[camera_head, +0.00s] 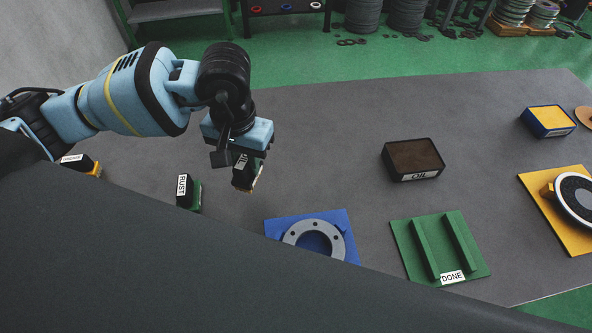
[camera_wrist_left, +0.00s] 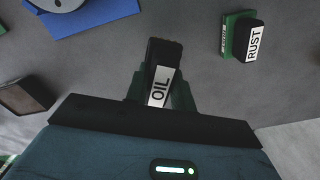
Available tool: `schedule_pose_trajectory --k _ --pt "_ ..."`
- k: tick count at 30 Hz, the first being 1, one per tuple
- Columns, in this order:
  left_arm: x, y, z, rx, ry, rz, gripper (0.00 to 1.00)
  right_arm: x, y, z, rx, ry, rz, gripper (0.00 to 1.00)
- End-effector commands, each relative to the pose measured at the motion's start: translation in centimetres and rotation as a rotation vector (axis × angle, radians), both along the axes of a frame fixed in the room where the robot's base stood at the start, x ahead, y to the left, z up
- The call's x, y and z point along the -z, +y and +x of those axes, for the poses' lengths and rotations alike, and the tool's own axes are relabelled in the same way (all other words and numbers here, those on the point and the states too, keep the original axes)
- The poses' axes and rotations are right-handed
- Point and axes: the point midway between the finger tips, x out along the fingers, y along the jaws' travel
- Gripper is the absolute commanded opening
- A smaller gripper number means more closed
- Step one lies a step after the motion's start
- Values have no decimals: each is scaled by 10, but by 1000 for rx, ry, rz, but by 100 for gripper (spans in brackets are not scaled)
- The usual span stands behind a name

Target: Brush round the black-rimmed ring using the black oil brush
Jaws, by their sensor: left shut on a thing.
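My left gripper (camera_head: 240,160) is shut on the black oil brush (camera_head: 246,177), held above the grey table. In the left wrist view the brush (camera_wrist_left: 162,72) sits between the fingers with its white OIL label facing the camera. A round ring with black and white bands (camera_head: 578,196) lies on a yellow plate (camera_head: 566,233) at the far right, cut off by the picture edge; it looks like the black-rimmed ring. The gripper is far to its left. A brown-topped black OIL box (camera_head: 412,159) stands between them. My right gripper is not in view.
A grey flanged ring (camera_head: 341,246) lies on a blue plate (camera_head: 278,226), partly hidden below. A green DONE rack (camera_head: 399,239) has two bars and is empty. A RUST brush (camera_head: 188,193) stands left. A blue box with a yellow top (camera_head: 548,121) stands back right.

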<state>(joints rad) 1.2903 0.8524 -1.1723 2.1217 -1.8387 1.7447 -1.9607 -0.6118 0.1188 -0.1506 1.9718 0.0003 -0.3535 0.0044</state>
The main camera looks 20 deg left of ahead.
Motion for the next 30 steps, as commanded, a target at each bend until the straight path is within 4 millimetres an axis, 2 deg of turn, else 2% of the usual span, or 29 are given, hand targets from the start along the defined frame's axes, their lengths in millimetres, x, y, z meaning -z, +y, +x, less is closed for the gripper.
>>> schedule_pose_trajectory --k 4,7,15,19,24,30 --pt "-1 -4 0 1 0 -3 6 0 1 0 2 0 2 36" --pt "-7 -22 -1 -2 0 -12 6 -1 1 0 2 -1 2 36" --pt "-36 -110 -19 -33 4 -21 6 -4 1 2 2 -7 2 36" --pt "-48 -140 -30 -49 2 -12 6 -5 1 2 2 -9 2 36" --pt "-55 -157 -39 -62 -1 -2 6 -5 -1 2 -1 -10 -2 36" --pt "-54 -159 -40 -65 0 0 6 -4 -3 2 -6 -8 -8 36"
